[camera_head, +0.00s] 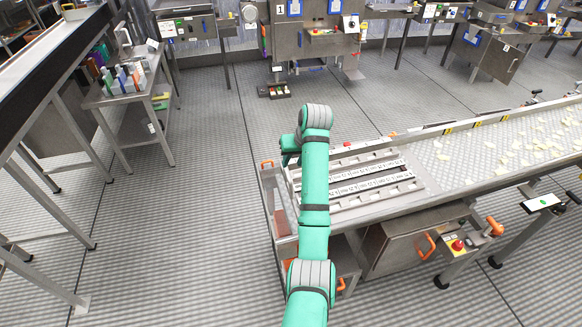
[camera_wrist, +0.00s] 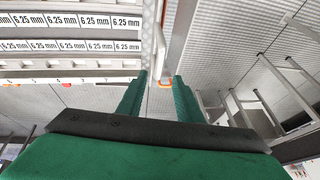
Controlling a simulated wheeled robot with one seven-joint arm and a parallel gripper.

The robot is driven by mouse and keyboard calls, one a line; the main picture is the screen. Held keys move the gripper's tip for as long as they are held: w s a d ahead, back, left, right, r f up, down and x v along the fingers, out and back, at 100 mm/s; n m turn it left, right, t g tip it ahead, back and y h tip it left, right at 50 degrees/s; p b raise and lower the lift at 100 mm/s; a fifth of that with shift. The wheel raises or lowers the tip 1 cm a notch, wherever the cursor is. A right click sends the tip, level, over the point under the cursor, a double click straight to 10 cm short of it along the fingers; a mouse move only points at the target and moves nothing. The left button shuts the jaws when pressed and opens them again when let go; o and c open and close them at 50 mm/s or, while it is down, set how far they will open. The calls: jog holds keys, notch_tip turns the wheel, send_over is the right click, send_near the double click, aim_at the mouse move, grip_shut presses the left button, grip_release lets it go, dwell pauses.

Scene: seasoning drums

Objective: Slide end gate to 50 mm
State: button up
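The feed conveyor's left end (camera_head: 380,206) lies beside and partly behind my arm in the head view, with strips of printed labels across it. In the wrist view several labels (camera_wrist: 95,20) read 6.25 mm. My gripper (camera_wrist: 159,82) shows its two green fingers apart, with no thing visibly held. A small orange-edged part (camera_wrist: 166,84) shows between the fingertips, beyond them; whether it touches them I cannot tell. In the head view an orange handle (camera_head: 267,163) stands at the conveyor's left end corner. I cannot make out for sure which part is the end gate, nor its setting.
A conveyor bed (camera_head: 500,150) with pale pieces runs to the right. A red stop button (camera_head: 457,245) and a steel cabinet (camera_head: 395,245) sit below it. A side table (camera_head: 125,95) with bottles stands at left. The floor (camera_head: 190,210) between is clear.

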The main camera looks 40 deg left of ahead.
jog(key=shift+v, duration=2.05)
jog(key=shift+f, duration=0.1)
